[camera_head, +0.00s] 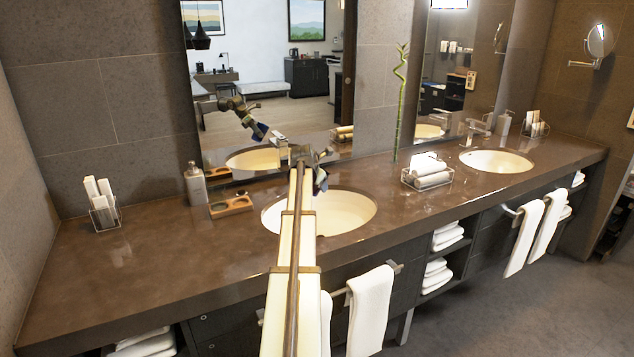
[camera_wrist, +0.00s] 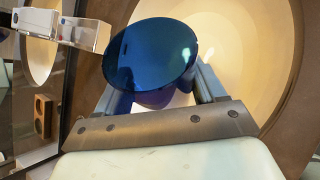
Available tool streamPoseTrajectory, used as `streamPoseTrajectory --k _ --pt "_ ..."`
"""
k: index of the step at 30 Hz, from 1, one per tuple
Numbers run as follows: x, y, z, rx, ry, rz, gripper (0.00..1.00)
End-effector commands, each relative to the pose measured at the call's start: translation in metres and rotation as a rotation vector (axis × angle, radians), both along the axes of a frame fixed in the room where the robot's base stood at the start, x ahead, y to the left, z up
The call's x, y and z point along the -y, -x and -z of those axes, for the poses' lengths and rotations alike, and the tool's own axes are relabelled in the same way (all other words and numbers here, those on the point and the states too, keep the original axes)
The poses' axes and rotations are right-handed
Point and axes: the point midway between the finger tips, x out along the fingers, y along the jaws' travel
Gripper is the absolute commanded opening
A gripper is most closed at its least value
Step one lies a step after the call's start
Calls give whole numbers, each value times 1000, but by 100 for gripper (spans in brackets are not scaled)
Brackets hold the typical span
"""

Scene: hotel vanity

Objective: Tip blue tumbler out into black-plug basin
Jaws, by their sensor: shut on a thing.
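The blue tumbler (camera_head: 321,181) is held over the nearer basin (camera_head: 352,216), and its mirror reflection shows it tilted. In the wrist view the tumbler (camera_wrist: 150,50) shows a broad, dark blue round end, with the cream bowl behind it. My gripper (camera_wrist: 163,88) is shut on the tumbler, one finger on each side. In the head view my arm hides the left part of this basin. A second basin (camera_head: 497,162) is farther right. No plug can be made out in either basin, so I cannot tell its colour. Whether anything is in the tumbler cannot be seen.
A shiny tap (camera_wrist: 85,33) stands close by at the left in the wrist view. A wooden tray (camera_head: 231,206) and a soap bottle (camera_head: 195,184) are left of the nearer basin. A towel rack (camera_head: 428,178) stands between the basins. The left counter is mostly clear.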

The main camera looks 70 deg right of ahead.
Motion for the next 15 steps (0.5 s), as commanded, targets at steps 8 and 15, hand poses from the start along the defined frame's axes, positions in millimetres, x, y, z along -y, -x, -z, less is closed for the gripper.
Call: streamPoseTrajectory --k 8,15 --pt "9 10 -3 -181 180 -1 29" --pt "17 18 -6 -308 309 0 29"
